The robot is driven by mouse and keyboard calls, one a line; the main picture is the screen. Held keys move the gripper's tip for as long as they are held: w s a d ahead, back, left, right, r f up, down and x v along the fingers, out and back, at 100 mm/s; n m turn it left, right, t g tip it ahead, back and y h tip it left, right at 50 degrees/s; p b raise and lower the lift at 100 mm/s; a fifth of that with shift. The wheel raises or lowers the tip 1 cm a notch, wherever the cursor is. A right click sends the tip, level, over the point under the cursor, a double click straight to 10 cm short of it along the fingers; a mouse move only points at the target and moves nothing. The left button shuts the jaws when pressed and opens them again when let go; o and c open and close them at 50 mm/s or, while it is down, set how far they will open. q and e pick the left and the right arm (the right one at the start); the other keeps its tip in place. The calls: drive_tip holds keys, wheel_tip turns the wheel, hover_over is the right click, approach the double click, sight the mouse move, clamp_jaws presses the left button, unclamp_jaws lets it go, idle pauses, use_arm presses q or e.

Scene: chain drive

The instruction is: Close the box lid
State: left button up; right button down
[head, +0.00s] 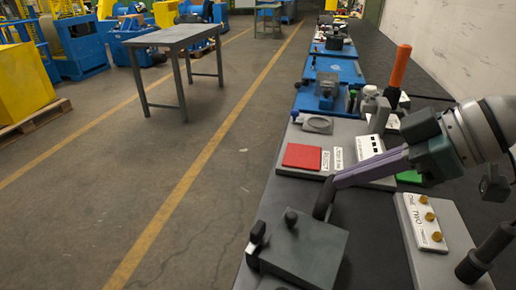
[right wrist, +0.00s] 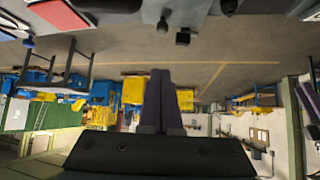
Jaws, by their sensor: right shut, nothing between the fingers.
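A dark grey box (head: 305,248) with a flat top stands at the near end of the bench. Black knobs and a short lever sit at its left side and on top. I cannot tell whether the flat top is the lid or how the lid stands. My right gripper (head: 337,183) reaches in from the right, its long purple fingers pressed together and empty. Its tips are beside or just above the curved handle; contact is unclear. The fingers also show in the right wrist view (right wrist: 161,75). My left gripper is out of view.
A grey board with a red square (head: 302,156) lies beyond the box. A white plate with brass knobs (head: 424,222) and a black upright handle (head: 486,252) stand at right. An orange-handled post (head: 399,66) rises farther back. Open floor lies left, with a grey table (head: 178,37).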

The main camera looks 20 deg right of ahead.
drive_tip(key=b, duration=0.2)
hover_over(300, 231)
wheel_tip(300, 231, down, 5)
wheel_tip(300, 231, down, 3)
drive_tip(key=shift+b, duration=0.6)
drive_tip(key=shift+f+b, duration=0.3)
drive_tip(key=shift+f, duration=0.35)
